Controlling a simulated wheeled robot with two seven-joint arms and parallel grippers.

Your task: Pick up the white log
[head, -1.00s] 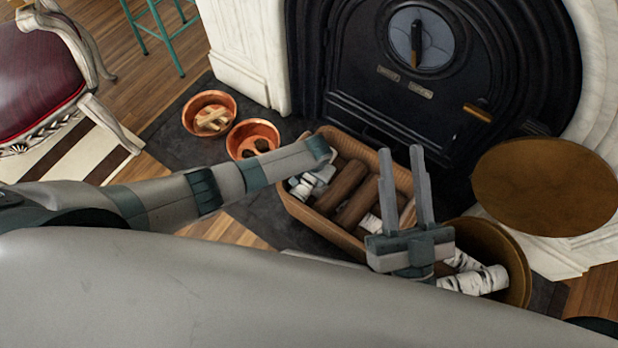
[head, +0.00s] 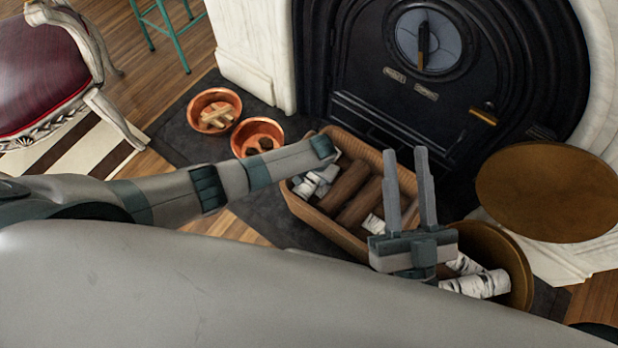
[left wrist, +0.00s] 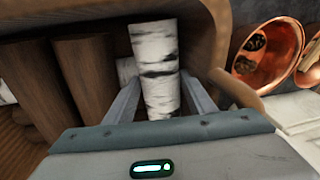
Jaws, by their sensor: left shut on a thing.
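A white birch log (left wrist: 158,58) with dark bark marks lies between the fingers of my left gripper (left wrist: 161,85) in the left wrist view. The gripper is shut on it, at the end of the wooden basket beside brown logs. In the head view my left arm reaches over the basket's left end, where white log pieces (head: 318,178) show; the left fingers are hard to make out there. My right gripper (head: 406,155) is open and empty, fingers pointing up, in front of the basket's right end.
The basket (head: 335,236) holds several brown logs (head: 348,184). Two copper bowls (head: 257,136) stand to its left. A round bin (head: 517,262) with white birch logs and a brown round lid (head: 548,192) are at the right. The black fireplace door (head: 420,90) is behind.

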